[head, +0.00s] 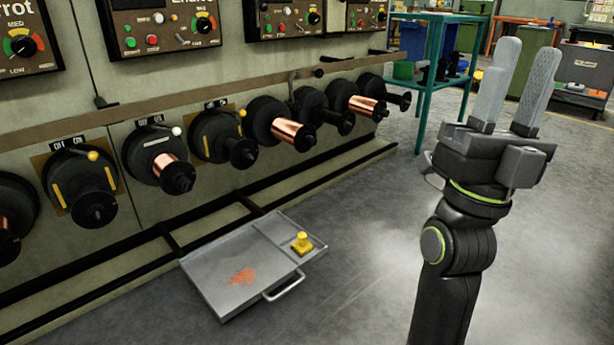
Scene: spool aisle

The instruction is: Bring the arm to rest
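My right arm rises at the right of the head view, with its gripper (528,52) pointing up. Its two grey fingers stand apart with a clear gap and nothing between them, so it is open and empty. The gripper is raised in front of the floor and the teal table, touching nothing that I can see. My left gripper is not in view.
A wall machine at the left carries a row of black spools, some with copper wire (294,134), below control panels (165,25). A metal tray (225,285) with a yellow knob (301,243) lies low before it. A teal table (428,83) stands behind; the floor between is clear.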

